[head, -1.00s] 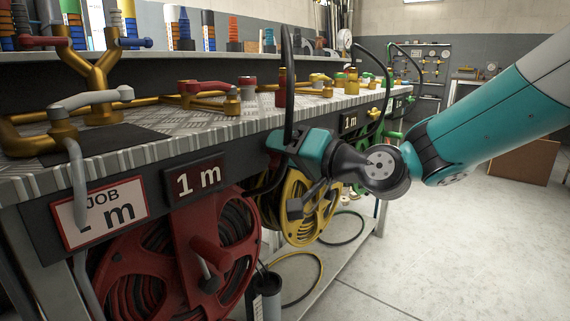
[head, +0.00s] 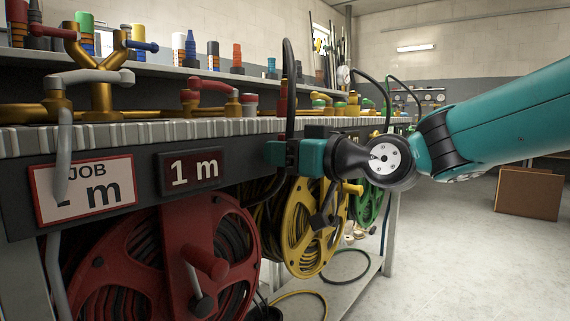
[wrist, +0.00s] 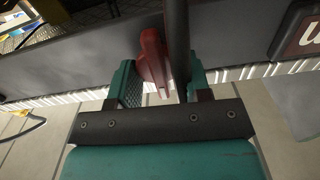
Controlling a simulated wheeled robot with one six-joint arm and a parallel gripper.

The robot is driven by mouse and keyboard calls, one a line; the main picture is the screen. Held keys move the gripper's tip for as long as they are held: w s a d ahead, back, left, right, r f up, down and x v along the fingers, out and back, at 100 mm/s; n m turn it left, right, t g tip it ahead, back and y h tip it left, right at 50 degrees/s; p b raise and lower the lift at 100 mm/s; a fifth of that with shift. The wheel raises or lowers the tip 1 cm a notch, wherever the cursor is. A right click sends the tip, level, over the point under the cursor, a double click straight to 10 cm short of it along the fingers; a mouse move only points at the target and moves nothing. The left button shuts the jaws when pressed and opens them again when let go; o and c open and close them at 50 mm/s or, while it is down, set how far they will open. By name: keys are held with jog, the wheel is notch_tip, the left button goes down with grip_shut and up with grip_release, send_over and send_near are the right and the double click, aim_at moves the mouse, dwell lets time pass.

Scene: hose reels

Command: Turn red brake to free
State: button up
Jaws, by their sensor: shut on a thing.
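My gripper (head: 284,154) has teal jaws and is at the dark front panel of the bench, right of the "1 m" sign. In the wrist view my gripper (wrist: 162,84) is shut around a red lever-like part (wrist: 152,58), which appears to be the red brake. A black hose (wrist: 178,40) runs close beside that part, between the jaws in the picture.
The black hose (head: 289,75) rises above the bench beside my gripper. A yellow reel (head: 305,250) hangs just below my wrist, and a green reel (head: 369,203) is farther right. Signs reading "1 m" (head: 190,169) and "JOB" (head: 85,190) are left. Open floor (head: 455,260) is right.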

jog(key=shift+n, duration=0.3)
dwell(0.4)
jog(key=o, duration=0.8)
jog(key=p+v, duration=0.1)
jog(key=v, duration=1.6)
jog(key=shift+s+d, duration=0.1)
jog(key=shift+d, duration=0.1)
